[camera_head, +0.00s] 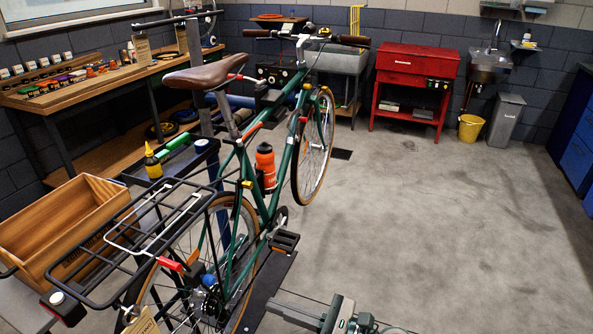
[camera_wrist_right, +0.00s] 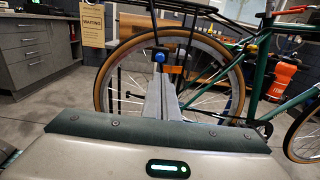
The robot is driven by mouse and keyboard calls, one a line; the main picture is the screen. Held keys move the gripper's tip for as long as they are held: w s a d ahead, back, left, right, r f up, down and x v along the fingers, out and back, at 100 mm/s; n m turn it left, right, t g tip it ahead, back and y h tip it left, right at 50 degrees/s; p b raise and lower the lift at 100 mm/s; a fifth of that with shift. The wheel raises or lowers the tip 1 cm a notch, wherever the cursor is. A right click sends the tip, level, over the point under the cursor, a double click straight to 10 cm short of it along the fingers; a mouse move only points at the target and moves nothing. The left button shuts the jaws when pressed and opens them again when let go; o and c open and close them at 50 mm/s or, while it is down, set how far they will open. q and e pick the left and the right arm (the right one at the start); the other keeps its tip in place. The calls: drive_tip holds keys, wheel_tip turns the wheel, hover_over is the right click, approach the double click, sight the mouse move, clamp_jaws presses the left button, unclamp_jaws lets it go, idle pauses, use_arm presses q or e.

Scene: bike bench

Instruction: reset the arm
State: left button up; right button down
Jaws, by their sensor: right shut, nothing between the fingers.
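My right gripper (camera_head: 275,302) shows at the bottom of the head view, right of the bike's rear wheel. Its fingers point left, toward the bike. In the right wrist view its fingers (camera_wrist_right: 161,80) are shut together with nothing between them. The green bike (camera_head: 288,150) stands in front of me with a brown saddle and a black rear rack. In the right wrist view the rear wheel (camera_wrist_right: 100,75) is behind the fingertips; I cannot tell the exact gap. My left gripper is not in view.
A wooden crate (camera_head: 50,222) is beside the rack at left. A yellow bottle (camera_head: 152,163) stands on a tray near the bike. A red cabinet (camera_head: 415,66), yellow bucket (camera_head: 470,128) and grey bin (camera_head: 503,118) are along the back. The floor at right is clear.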

drive_tip(key=w+d+f+m+t+h, duration=0.25)
drive_tip(key=f+m, duration=0.35)
drive_tip(key=m, duration=0.3)
drive_tip(key=w+d+f+m+t+h, duration=0.2)
drive_tip(key=w+d+f+m+t, duration=0.2)
drive_tip(key=f+m, duration=0.4)
drive_tip(key=s+d+f+m+h, duration=0.3)
drive_tip(key=d+f+m+h, duration=0.3)
drive_tip(key=f+m, duration=0.7)
drive_tip(key=s+d+f+m+g+h, duration=0.2)
drive_tip(key=s+d+f+m, duration=0.2)
drive_tip(key=s+f+m, duration=0.4)
drive_tip(key=s+d+f+m+g+h, duration=0.2)
drive_tip(key=s+d+f+m, duration=0.3)
drive_tip(key=s+f+m, duration=0.4)
drive_tip(key=s+f+g, duration=0.1)
drive_tip(key=s+f, duration=0.5)
drive_tip(key=s, duration=0.1)
drive_tip(key=shift+f+m, duration=0.3)
drive_tip(key=shift+f, duration=0.1)
drive_tip(key=shift+h, duration=0.25)
